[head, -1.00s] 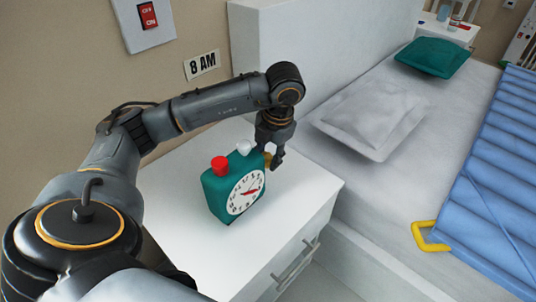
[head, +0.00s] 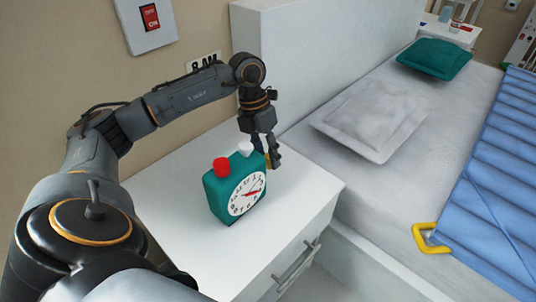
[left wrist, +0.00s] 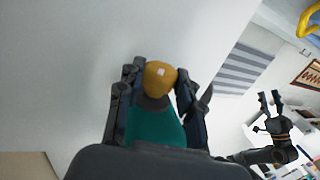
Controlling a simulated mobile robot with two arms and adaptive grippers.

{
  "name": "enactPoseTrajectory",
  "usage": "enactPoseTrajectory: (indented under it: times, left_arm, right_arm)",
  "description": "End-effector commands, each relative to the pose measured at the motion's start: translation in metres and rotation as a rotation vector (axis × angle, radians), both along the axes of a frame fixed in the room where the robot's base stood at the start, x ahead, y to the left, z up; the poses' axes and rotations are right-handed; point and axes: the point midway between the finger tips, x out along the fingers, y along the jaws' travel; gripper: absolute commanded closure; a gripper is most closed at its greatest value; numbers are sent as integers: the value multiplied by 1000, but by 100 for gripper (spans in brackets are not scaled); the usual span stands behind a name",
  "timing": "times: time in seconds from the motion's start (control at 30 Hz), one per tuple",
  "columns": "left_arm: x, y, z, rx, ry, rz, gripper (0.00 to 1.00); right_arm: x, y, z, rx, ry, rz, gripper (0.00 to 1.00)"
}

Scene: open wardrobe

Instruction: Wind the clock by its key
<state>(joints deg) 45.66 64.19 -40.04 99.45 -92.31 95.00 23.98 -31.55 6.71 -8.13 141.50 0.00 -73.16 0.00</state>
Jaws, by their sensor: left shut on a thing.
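The teal clock (head: 219,192) stands upright on the white nightstand, with a white dial facing the front right and a red and a white button on top. Its yellow key (left wrist: 160,78) sticks out at the clock's far right side. My left gripper (head: 268,157) reaches down behind the clock. In the left wrist view the left gripper's fingers (left wrist: 157,92) are on both sides of the key, shut on it; the clock's teal body shows below. In the head view the fingers mostly hide the key. My right gripper (left wrist: 270,102) shows in the left wrist view, fingers apart and empty.
The nightstand top (head: 180,170) is clear around the clock. The bed (head: 300,150) with grey and green pillows and a blue cover lies to the right.

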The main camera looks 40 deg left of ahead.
Motion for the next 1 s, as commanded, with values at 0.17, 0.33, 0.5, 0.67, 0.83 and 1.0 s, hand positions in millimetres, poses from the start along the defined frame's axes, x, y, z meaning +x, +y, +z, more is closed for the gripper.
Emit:
enactPoseTrajectory:
  times: [0.17, 0.33, 0.5, 0.67, 0.83, 1.0]
  left_arm:
    - [0, 3, -1, -89, 8, 4, 95]
    - [0, 3, -1, -142, 11, 2, 95]
    - [0, 3, -1, -162, 11, 0, 95]
    - [0, 3, -1, -165, 11, 0, 95]
    - [0, 3, -1, -164, 12, -1, 95]
    - [0, 3, -1, -163, 12, -1, 40]
  right_arm:
    - [-5, -2, -2, -6, 26, -4, 40]
    - [-7, -3, -3, -9, 37, -5, 40]
    - [-9, -4, -4, -11, 47, -5, 40]
    - [-9, -4, -4, -11, 48, -5, 40]
    - [-9, -4, -4, -11, 46, -5, 40]
    - [-9, -3, -4, -9, 43, -4, 40]
